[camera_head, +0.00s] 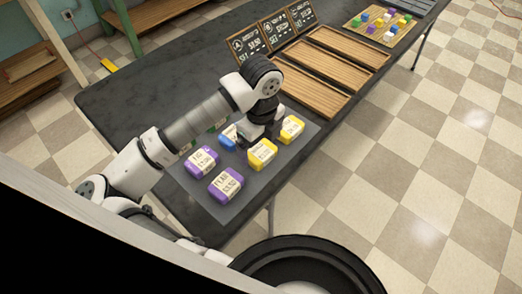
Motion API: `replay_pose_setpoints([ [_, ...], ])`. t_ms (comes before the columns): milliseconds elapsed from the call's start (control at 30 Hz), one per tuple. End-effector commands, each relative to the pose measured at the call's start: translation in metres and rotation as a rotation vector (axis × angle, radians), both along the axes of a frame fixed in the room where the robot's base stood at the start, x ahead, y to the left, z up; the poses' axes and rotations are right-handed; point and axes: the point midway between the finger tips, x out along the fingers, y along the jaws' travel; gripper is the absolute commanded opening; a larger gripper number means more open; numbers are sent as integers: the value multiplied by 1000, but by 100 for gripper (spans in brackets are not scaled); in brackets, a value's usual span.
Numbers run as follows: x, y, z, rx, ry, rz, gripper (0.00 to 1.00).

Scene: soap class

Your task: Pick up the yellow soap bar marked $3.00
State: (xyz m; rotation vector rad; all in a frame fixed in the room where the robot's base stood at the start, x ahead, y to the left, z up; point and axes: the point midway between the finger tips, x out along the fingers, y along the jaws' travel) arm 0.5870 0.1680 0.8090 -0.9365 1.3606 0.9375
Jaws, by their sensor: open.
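Two yellow soap bars with pale labels lie on a grey mat (213,207) on the dark table. One yellow bar (262,153) is at the middle of the mat; the other yellow bar (292,128) is farther back and right. The print is too small for me to tell which is marked $3.00. My gripper (253,134) is open, pointing down just behind the nearer yellow bar and left of the farther one. Its fingertips are partly hidden, and I cannot tell whether they touch a bar.
Two purple bars (226,185) lie at the mat's near left. A blue bar (229,137) is partly hidden beside my gripper, with green pieces behind my arm. Wooden trays (310,90), price boards (279,30) and a board of colored blocks (379,27) stand farther back.

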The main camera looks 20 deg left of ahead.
Motion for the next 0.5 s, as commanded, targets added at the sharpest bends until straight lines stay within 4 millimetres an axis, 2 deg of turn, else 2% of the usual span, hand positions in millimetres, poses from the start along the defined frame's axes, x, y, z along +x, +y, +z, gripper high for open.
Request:
replay_pose_setpoints([
  [200, 0, 0, -22, -1, -1, 1, 98],
  [433, 0, 0, -23, 0, -1, 0, 98],
  [500, 0, 0, -23, 0, -1, 0, 89],
])
